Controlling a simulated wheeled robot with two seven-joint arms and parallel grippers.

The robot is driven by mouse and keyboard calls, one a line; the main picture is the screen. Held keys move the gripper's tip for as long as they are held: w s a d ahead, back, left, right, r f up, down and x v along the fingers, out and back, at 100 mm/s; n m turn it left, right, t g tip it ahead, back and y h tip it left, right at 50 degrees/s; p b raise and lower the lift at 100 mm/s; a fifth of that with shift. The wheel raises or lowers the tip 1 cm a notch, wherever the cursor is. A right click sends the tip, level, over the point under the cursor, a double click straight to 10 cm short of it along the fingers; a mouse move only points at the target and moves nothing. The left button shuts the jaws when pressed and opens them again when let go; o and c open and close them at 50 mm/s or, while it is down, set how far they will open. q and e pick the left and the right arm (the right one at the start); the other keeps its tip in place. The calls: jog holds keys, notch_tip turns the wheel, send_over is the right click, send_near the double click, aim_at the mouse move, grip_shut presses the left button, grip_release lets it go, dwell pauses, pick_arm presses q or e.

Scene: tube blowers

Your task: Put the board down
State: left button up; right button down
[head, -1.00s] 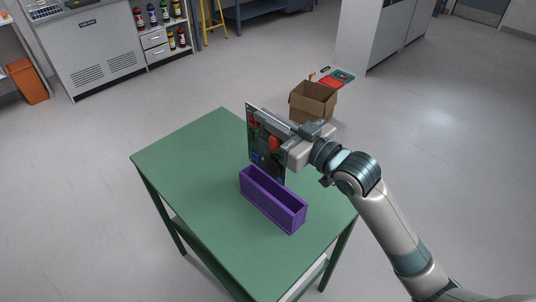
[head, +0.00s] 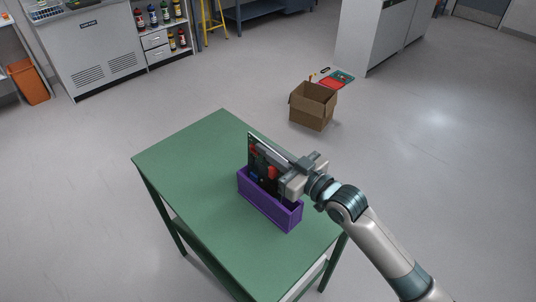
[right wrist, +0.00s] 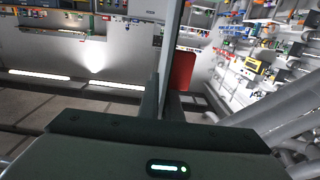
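The board (head: 256,163) is a dark circuit board with red and blue parts. It stands upright on edge, its lower part inside the purple open-topped box (head: 269,207) on the green table. The box walls hide its bottom edge, so I cannot tell whether it touches the box floor. My right gripper (head: 287,163) is shut on the board's upper part, just above the box. In the right wrist view the board (right wrist: 171,40) shows nearly edge-on between the fingers, with a red part beside it. My left gripper is not in view.
The green table top (head: 185,165) is clear around the purple box. An open cardboard box (head: 312,112) stands on the floor beyond the table, with red and green flat items (head: 336,80) behind it. Cabinets and a bottle shelf (head: 160,25) are farther back.

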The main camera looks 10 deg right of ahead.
notch_tip(320, 180, down, 2)
jog(key=c, duration=2)
grip_release()
